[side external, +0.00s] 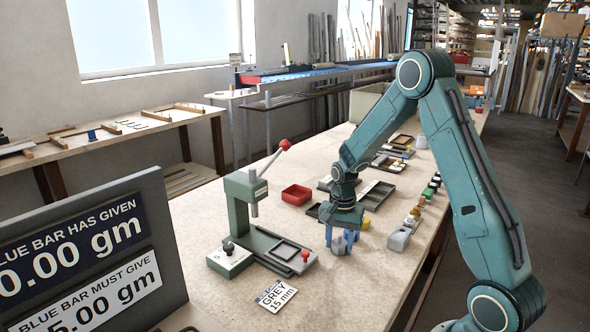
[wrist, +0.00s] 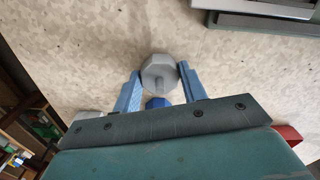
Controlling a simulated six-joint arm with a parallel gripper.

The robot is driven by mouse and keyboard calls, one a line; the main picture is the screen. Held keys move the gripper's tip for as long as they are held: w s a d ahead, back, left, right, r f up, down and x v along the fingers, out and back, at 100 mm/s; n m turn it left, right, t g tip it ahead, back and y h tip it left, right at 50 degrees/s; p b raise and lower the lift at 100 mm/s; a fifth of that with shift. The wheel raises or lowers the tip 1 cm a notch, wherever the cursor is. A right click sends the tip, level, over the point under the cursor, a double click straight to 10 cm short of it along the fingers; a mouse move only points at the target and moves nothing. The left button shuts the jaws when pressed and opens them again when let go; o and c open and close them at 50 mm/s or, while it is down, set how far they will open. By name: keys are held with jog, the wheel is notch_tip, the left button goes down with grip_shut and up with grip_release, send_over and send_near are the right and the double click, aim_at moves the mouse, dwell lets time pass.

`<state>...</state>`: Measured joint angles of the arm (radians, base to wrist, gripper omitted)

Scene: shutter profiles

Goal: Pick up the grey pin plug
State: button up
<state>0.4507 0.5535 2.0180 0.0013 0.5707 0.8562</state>
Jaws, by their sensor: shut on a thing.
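The grey pin plug (wrist: 159,72) is a light grey eight-sided piece with a short pin facing the wrist camera. My gripper (wrist: 160,78) has its two blue fingers on either side of the plug, shut on it near the fingertips. In the side view my gripper (side external: 342,238) points down over the bench, to the right of the green press. The plug shows there as a small grey piece (side external: 338,247) low between the fingers, partly hidden. I cannot tell whether it touches the bench.
The green press (side external: 246,215) with a red-knobbed lever stands left of my gripper. A card reading "GREY 15 mm" (side external: 276,296) lies in front. A red tray (side external: 297,194) is behind, and a row of small parts with a grey block (side external: 399,238) lies right.

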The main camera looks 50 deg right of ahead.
notch_tip(320, 180, up, 20)
jog(key=shift+f, duration=0.15)
dwell(0.4)
dwell(0.5)
jog(key=w+a+f+n, duration=0.2)
jog(key=a+f+n, duration=0.3)
jog(key=a, duration=0.1)
jog(key=w+a+f+n, duration=0.3)
jog(key=a+f+n, duration=0.2)
jog(key=a, duration=0.1)
jog(key=w+a+f+n, duration=0.2)
jog(key=a+f+n, duration=0.3)
jog(key=a, duration=0.1)
jog(key=shift+w+f, duration=0.1)
jog(key=shift+w, duration=0.2)
